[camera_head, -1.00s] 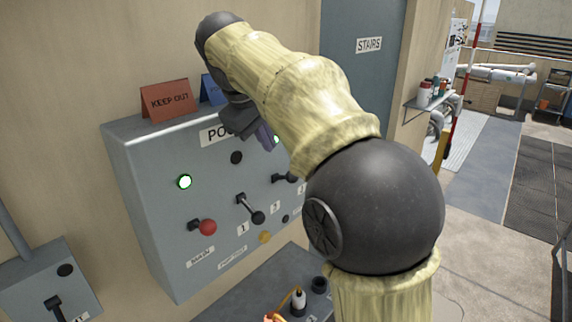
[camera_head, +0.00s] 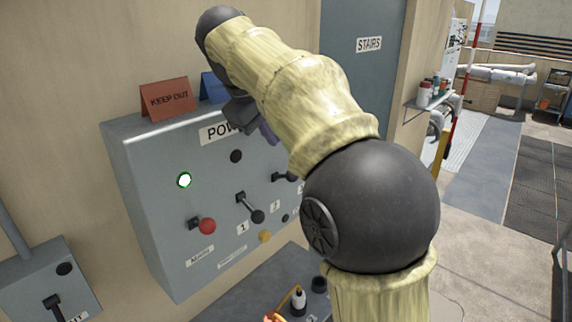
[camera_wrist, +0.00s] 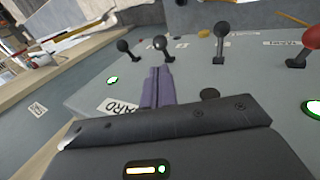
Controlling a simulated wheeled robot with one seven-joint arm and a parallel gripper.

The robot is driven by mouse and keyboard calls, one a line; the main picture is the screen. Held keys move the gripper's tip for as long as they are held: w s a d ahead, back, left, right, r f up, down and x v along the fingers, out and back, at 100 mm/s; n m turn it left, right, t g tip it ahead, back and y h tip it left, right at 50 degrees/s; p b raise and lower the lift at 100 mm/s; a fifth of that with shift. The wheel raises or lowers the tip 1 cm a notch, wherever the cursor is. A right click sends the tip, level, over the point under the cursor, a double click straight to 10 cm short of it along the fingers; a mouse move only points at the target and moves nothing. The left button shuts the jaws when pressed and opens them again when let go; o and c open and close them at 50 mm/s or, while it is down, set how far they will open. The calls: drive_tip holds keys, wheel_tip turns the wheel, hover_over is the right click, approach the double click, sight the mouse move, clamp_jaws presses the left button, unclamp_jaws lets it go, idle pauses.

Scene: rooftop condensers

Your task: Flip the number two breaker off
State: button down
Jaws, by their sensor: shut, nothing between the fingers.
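The grey power panel (camera_head: 150,215) is on the wall, with a row of black-knobbed levers. The second numbered lever (camera_head: 285,177) is partly behind my arm in the head view; it appears to be the black-knobbed lever (camera_wrist: 160,43) straight ahead of my fingers in the wrist view. My gripper (camera_wrist: 158,72) is shut and empty, its purple fingers just short of that lever; contact cannot be told. In the head view the gripper (camera_head: 268,132) is mostly hidden behind my forearm.
Another black lever (camera_wrist: 122,45) stands close by in the wrist view. A green lamp (camera_head: 184,180) is lit. A red keep-out card (camera_head: 168,100) stands on top.

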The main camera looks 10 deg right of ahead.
drive_tip(key=p+x, duration=0.1)
drive_tip(key=x, duration=0.9)
